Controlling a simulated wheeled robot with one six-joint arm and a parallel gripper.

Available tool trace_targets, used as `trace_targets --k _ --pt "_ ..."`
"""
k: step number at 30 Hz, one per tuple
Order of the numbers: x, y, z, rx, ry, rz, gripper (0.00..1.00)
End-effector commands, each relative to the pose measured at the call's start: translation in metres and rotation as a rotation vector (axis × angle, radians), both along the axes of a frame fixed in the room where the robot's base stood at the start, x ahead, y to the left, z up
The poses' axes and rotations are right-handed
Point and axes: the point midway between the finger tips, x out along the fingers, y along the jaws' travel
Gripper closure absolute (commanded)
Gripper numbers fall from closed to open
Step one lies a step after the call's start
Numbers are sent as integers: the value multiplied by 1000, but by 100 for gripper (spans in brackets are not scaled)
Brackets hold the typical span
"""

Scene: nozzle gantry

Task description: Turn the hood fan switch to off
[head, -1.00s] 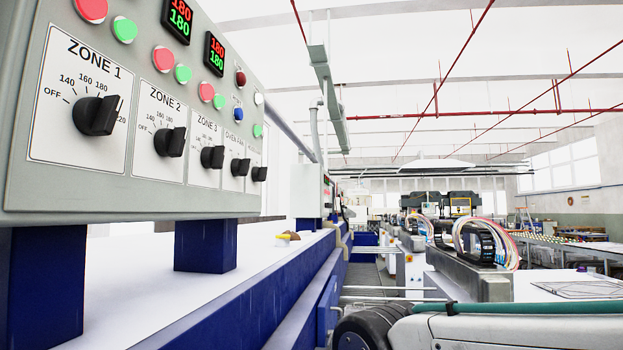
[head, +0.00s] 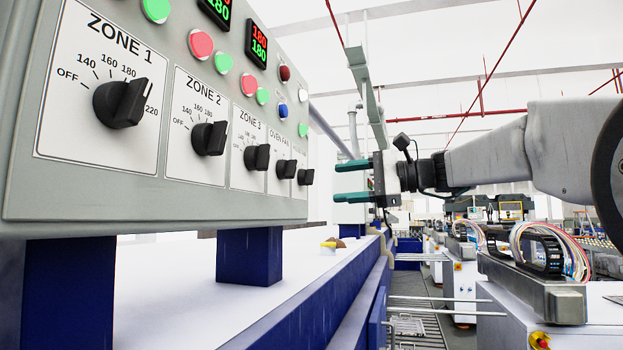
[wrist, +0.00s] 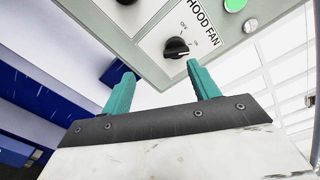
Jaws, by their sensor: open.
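The hood fan switch (wrist: 176,48) is a black rotary knob on a white plate labelled HOOD FAN, with OFF and ON marks. In the head view it is the farthest knob (head: 305,177) in the row, at the panel's right end. My gripper (head: 350,180) has teal fingers spread open and empty, to the right of that knob and apart from it. In the wrist view the open fingers (wrist: 160,82) point toward the panel, with the knob ahead, between and beyond their tips. The knob's pointer direction is too small to tell surely.
The grey control panel (head: 120,213) carries other knobs close by: oven fan (head: 286,169), zone 3 (head: 257,158), zone 2 (head: 209,138) and zone 1 (head: 122,103). Coloured buttons sit above them. Blue posts (head: 250,257) support the panel over a white surface.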

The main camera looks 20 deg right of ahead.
Motion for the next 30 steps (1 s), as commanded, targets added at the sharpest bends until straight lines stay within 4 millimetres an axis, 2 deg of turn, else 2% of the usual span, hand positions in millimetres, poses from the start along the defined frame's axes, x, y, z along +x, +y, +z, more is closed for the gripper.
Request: trace_targets --k 2,5,12,18,29,30 --pt "7 -8 13 45 -13 -6 39" --pt "13 -5 19 66 -21 -4 39" --pt "35 28 18 64 -19 -2 39" --pt "49 47 18 62 -20 -5 39" --pt "53 52 18 62 -20 -6 39" --pt "53 52 18 62 -20 -6 48"
